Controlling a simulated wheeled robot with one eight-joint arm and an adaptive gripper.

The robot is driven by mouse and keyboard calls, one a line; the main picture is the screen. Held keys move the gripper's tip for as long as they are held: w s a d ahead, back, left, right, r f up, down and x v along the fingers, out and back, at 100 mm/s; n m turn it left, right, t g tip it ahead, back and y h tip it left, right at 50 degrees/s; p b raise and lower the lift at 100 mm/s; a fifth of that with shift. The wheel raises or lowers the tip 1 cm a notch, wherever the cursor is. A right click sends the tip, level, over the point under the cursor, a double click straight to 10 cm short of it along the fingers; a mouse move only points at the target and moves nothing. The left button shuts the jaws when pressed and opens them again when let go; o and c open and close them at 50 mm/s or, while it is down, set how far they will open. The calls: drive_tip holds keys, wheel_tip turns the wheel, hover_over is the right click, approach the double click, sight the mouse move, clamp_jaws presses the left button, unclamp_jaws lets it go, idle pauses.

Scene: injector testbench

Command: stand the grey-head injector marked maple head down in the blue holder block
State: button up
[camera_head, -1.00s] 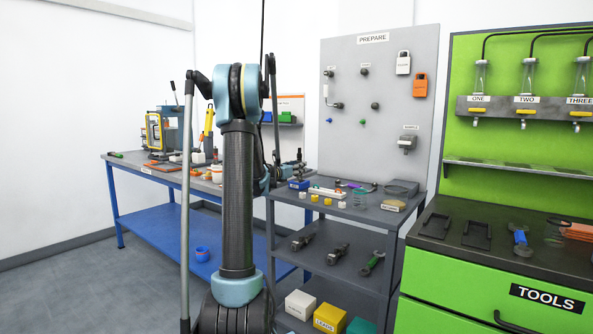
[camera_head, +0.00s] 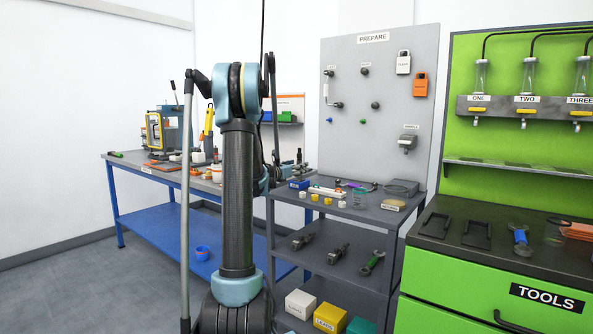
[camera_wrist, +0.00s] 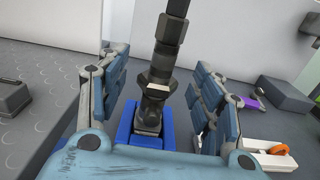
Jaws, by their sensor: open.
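In the wrist view a dark injector (camera_wrist: 157,75) stands upright with its lower end in the blue holder block (camera_wrist: 170,128). My gripper (camera_wrist: 158,82) is open, with one finger on each side of the injector and visible gaps between. Its marking cannot be read and its lowest part is hidden in the block. In the head view the blue holder block (camera_head: 299,184) sits on the cart's top at the left. My gripper is mostly hidden behind my arm there.
A white tray with an orange part (camera_wrist: 278,150) lies right of the block, near a purple item (camera_wrist: 252,100). Two dark tools and a wrench (camera_head: 372,262) lie below.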

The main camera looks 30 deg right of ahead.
drive_tip(key=v, duration=1.1)
drive_tip(key=shift+a, duration=0.25)
drive_tip(key=shift+f, duration=0.1)
drive_tip(key=s+a+f+m+g+y, duration=0.1)
drive_tip(key=s+a+f+m+y, duration=0.4)
drive_tip(key=s+a, duration=0.7)
drive_tip(key=s+a+f+m+g+y, duration=0.2)
drive_tip(key=s+a+f+m+y, duration=0.4)
drive_tip(key=s+a+f+m, duration=0.3)
drive_tip(key=s+a+f+m+g+y, duration=0.1)
drive_tip(key=s+a+f+m+y, duration=0.4)
drive_tip(key=s+a, duration=1.1)
wheel_tip(320, 180, down, 3)
drive_tip(key=a+m, duration=0.2)
drive_tip(key=m, duration=0.1)
drive_tip(key=shift+a+g+y, duration=0.2)
drive_tip(key=shift+g+y, duration=0.1)
